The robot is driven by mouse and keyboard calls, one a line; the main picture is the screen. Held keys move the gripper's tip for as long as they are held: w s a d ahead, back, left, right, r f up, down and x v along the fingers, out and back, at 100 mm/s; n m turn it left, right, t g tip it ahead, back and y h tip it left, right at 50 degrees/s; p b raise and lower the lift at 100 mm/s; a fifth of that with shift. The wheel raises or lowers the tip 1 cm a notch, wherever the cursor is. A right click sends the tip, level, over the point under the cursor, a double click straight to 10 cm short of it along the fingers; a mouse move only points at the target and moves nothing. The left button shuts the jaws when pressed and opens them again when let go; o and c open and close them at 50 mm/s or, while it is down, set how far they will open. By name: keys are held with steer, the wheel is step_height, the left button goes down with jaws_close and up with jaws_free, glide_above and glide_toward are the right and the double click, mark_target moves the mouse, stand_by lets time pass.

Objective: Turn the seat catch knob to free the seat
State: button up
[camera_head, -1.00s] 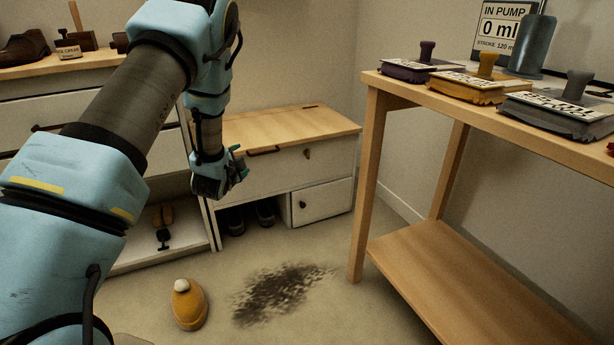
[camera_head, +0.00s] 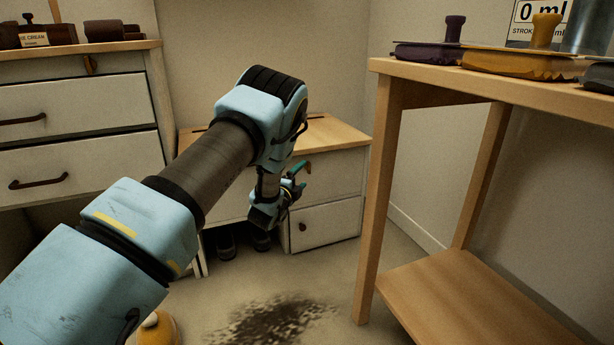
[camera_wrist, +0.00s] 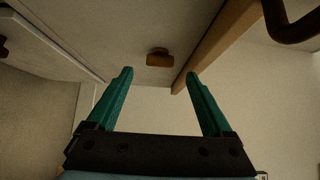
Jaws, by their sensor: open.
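The bench seat is a light wooden lid (camera_head: 338,134) on a white bench (camera_head: 335,180). The catch knob (camera_head: 308,167) is a small brown piece on the bench's front, under the lid. In the wrist view the knob (camera_wrist: 159,58) lies just beyond and between my fingertips, near the wooden lid edge (camera_wrist: 215,45). My gripper (camera_head: 299,178) is in front of the bench face, close to the knob. Its teal fingers are apart with nothing between them, as the wrist view also shows (camera_wrist: 159,75). I cannot tell the exact gap to the knob.
A brown handle (camera_wrist: 290,20) hangs at the upper right of the wrist view. A small door (camera_head: 325,226) is low on the bench, beside shoes (camera_head: 240,243). A wooden table (camera_head: 380,190) stands right, white drawers (camera_head: 80,110) left. A yellow object (camera_head: 158,330) is on the floor.

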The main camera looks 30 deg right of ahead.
mark_target(308, 169)
steer(key=shift+b+x, duration=0.6)
steer(key=shift+x, duration=1.75)
steer(key=shift+a, duration=0.1)
jaws_close()
